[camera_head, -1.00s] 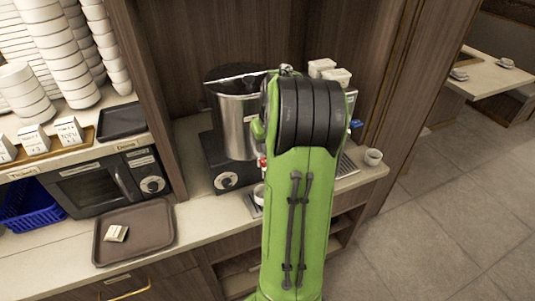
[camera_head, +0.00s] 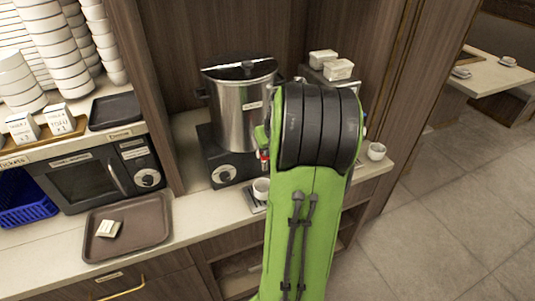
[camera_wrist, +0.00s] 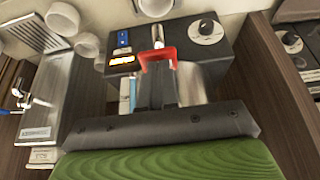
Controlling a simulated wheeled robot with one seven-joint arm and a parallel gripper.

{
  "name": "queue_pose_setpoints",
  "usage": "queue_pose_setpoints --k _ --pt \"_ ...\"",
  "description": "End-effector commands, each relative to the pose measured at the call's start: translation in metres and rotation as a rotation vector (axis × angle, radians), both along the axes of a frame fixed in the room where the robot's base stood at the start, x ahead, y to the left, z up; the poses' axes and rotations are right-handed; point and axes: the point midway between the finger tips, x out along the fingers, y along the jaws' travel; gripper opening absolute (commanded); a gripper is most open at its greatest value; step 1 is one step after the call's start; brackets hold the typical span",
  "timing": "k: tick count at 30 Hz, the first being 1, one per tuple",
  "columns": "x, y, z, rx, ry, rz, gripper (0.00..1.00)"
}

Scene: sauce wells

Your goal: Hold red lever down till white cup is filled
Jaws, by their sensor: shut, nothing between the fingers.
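The red lever (camera_wrist: 158,57) is on the tap of the tall steel urn (camera_head: 238,110). In the head view, a small red part of the lever (camera_head: 264,157) shows beside my arm. My gripper (camera_wrist: 157,86) is shut and empty, with its fingertips right at the red lever in the wrist view; I cannot tell whether they press on it. The white cup (camera_head: 261,188) stands upright on a small drip tray below the tap, partly behind my arm. Its rim shows at the top of the wrist view (camera_wrist: 153,8). The fill level is not clear.
A second dispenser with a drip grille (camera_wrist: 38,35) and other cups (camera_wrist: 87,45) stand beside the urn. Another white cup (camera_head: 376,151) is at the counter's right end. A brown tray (camera_head: 128,229) and a microwave (camera_head: 90,178) are to the left.

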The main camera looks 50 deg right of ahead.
Motion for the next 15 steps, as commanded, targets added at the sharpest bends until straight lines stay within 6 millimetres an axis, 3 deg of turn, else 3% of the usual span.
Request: queue_pose_setpoints --k 1,5,15 --pt "-0.0020 0.0007 -0.0124 -0.014 -0.021 -0.002 0.00" --pt "-0.0038 0.0028 -0.0155 -0.040 -0.069 -0.001 0.00" --pt "-0.0031 0.0025 -0.0071 -0.039 -0.067 0.001 0.00"
